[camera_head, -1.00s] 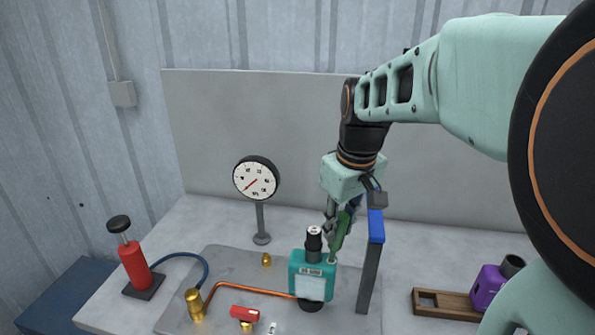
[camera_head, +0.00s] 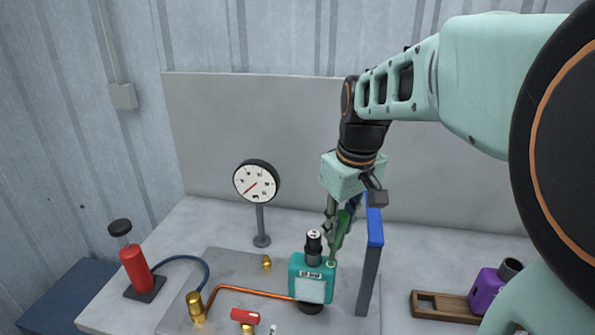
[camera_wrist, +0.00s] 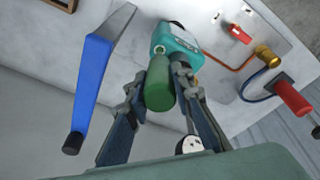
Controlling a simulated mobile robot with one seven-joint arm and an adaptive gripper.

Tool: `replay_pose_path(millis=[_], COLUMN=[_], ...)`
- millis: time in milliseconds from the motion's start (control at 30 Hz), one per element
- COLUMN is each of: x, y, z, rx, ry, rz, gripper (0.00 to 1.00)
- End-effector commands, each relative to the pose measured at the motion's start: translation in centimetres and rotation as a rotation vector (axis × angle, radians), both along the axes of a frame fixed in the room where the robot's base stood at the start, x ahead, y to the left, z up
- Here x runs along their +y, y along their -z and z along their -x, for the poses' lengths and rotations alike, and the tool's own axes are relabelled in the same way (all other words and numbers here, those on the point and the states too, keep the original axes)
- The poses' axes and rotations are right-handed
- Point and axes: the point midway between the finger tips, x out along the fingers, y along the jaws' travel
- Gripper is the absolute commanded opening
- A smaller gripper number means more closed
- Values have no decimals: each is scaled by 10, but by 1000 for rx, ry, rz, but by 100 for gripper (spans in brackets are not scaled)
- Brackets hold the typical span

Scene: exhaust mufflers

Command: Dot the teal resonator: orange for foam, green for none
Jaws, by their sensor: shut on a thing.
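The teal resonator (camera_head: 312,276) stands on the grey plate with a black-topped fitting above it, a pale panel on its front and a small label whose text is too small to read. It also shows in the wrist view (camera_wrist: 177,40). My gripper (camera_head: 338,236) is shut on a green marker (camera_head: 342,230), tilted, with its lower end at the resonator's upper right edge. In the wrist view the green marker (camera_wrist: 160,85) sits between my gripper's fingers (camera_wrist: 158,90), its far end against or just over the resonator. I cannot tell whether it touches.
A blue-topped grey post (camera_head: 372,255) stands close right of the resonator. A dial gauge (camera_head: 256,182) stands behind left. A red pump (camera_head: 134,266), copper pipe (camera_head: 250,290) and red-handled valve (camera_head: 245,314) lie left. A purple resonator (camera_head: 487,289) and wooden holder (camera_head: 440,305) are at right.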

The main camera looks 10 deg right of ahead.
Motion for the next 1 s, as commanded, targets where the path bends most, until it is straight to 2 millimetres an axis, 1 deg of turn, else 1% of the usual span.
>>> replay_pose_path(millis=[33,600,1000], x=[0,0,0], y=[-9,-54,-55], z=[0,0,-1], rx=[-1,-2,-2], ry=[0,0,0], rz=[0,0,0], gripper=[1,1,1])
